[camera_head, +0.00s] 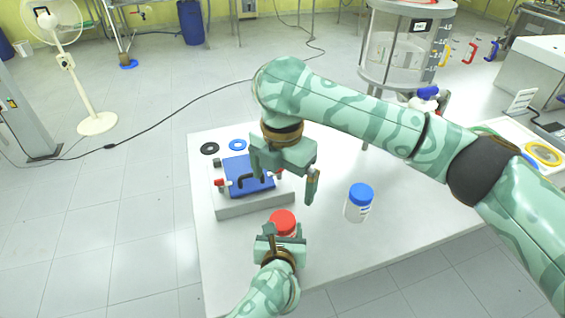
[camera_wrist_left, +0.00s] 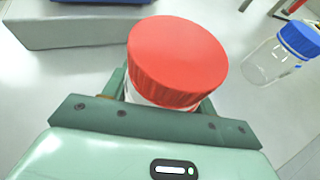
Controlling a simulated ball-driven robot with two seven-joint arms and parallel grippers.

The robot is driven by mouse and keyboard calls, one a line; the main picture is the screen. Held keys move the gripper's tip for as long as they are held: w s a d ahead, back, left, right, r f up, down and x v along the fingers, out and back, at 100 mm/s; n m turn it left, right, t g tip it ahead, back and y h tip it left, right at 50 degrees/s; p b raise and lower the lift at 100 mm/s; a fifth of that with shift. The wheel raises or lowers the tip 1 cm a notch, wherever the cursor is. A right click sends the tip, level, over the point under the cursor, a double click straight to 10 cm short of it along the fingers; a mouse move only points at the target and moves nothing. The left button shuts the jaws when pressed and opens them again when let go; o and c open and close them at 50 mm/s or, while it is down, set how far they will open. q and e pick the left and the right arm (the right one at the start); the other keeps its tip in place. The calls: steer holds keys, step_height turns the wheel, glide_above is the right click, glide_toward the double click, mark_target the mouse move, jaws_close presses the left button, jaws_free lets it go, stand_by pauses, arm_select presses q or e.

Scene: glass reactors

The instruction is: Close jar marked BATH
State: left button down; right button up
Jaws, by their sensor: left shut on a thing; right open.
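A jar with a red lid (camera_head: 283,221) stands near the front of the white table, its lid on top. It also shows in the left wrist view (camera_wrist_left: 178,58), with a strip of white body below the lid. My left gripper (camera_head: 281,241) is shut around this jar below the lid. A clear jar with a blue lid (camera_head: 359,202) and a white label stands to the right, apart from both grippers; it also shows in the left wrist view (camera_wrist_left: 284,55). The label text cannot be read. My right gripper (camera_head: 284,178) is open and empty, above and behind the red-lidded jar.
A grey device with a blue top (camera_head: 248,178) and a black handle sits behind the red-lidded jar. A black ring (camera_head: 209,148) and a blue ring (camera_head: 237,145) lie behind it. A glass reactor (camera_head: 398,55) stands at the back. The table's right front (camera_head: 420,225) is clear.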

steer(key=shift+r, duration=2.35)
arm_select(q)
steer(key=shift+c, duration=1.9)
jaws_free()
steer(key=shift+s+r+p, duration=0.3)
steer(key=shift+s+p, duration=0.15)
steer(key=p+v, duration=0.6)
steer(key=v, duration=0.8)
steer(key=shift+a+p, duration=0.1)
steer(key=shift+p, duration=0.2)
steer(key=shift+s+r, duration=0.2)
steer(key=shift+s, duration=0.35)
arm_select(e)
step_height(320, 180, up, 9)
steer(key=shift+s+r, duration=0.15)
steer(key=shift+s, duration=0.25)
